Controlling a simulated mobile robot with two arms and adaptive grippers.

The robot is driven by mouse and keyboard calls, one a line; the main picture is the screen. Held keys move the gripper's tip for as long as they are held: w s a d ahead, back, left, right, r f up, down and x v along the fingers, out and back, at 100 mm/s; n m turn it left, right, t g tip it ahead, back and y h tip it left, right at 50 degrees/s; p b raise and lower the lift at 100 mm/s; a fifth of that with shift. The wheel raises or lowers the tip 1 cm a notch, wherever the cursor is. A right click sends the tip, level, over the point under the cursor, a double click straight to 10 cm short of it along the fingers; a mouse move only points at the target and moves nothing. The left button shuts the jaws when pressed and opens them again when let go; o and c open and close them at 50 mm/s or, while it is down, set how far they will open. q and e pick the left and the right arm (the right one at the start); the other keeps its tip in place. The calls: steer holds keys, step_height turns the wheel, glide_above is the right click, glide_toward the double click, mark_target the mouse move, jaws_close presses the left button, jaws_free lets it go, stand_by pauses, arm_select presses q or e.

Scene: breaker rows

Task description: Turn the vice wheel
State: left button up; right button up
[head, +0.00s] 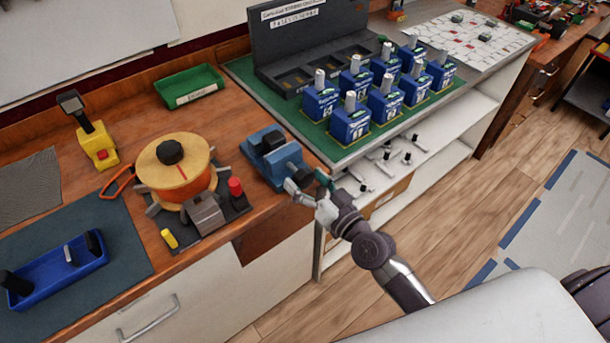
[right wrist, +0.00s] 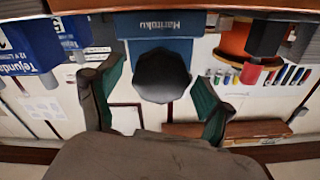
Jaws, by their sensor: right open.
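The blue vice (head: 283,158) sits at the right front edge of the wooden bench. Its dark round wheel (head: 299,174) faces the front. My right gripper (head: 306,184) is right in front of the wheel, with its fingers open. In the right wrist view the black wheel (right wrist: 163,76) lies between the two green-padded fingers, with a gap visible on each side. The blue vice body (right wrist: 157,27) shows behind it, upside down. I cannot tell how deep the wheel sits between the fingers. My left gripper is not in view.
A yellow-orange spool (head: 175,170) and a red-topped part (head: 236,187) stand left of the vice. Several blue breakers (head: 349,122) stand on the green mat behind right. A low shelf (head: 425,140) lies to the right. Floor in front is free.

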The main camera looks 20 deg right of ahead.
steer(key=shift+w+a, duration=0.1)
steer(key=shift+w, duration=0.2)
steer(key=c, duration=1.2)
steer(key=shift+m, duration=0.3)
steer(key=o, duration=1.2)
steer(key=shift+s, duration=0.15)
